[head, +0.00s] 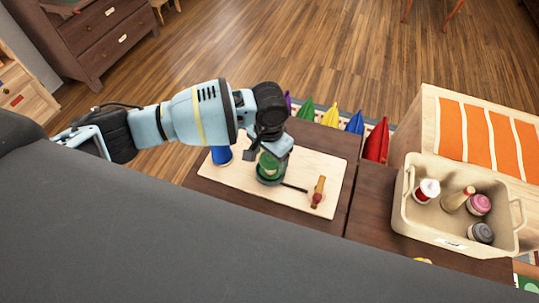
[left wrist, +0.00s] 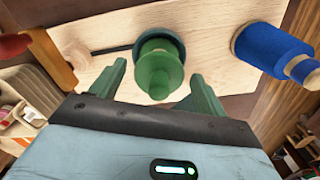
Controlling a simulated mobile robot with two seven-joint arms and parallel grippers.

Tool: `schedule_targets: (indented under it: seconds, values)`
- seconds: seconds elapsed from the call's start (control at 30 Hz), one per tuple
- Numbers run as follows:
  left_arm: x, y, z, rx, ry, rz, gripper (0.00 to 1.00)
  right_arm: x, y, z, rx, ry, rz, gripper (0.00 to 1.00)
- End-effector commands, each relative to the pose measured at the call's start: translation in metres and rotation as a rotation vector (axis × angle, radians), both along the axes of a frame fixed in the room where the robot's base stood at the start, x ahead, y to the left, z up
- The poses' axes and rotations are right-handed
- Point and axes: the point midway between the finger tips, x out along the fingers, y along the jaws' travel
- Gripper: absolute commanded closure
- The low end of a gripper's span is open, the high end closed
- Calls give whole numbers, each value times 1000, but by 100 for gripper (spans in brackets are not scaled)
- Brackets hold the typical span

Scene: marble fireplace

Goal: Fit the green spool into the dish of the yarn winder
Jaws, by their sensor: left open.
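The green spool (head: 268,164) stands in the dark round dish (head: 270,180) of the yarn winder, on a pale wooden board (head: 235,184). In the left wrist view the green spool (left wrist: 160,68) shows inside the dish's dark rim (left wrist: 137,50) and looks roughly upright; I cannot tell how deep it sits. My left gripper (left wrist: 160,88) is open, its two green fingers on either side of the spool's near end with gaps visible. In the head view the left gripper (head: 268,150) is just above the spool and partly hides it. My right gripper is not in view.
A blue spool (head: 221,155) stands left on the board; a wooden handle with a red knob (head: 318,192) lies right, by a thin dark rod.

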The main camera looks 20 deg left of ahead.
Motion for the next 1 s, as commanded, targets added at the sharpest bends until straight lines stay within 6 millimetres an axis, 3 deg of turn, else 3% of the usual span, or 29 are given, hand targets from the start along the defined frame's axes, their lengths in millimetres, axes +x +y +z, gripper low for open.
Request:
schedule_targets:
  seconds: [0.4,0.6,1.0]
  values:
    - [1,0,78,-2,-7,-1,25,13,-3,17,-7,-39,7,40]
    - [1,0,107,-3,-3,0,25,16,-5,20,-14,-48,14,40]
    - [0,0,119,-1,0,0,25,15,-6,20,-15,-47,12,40]
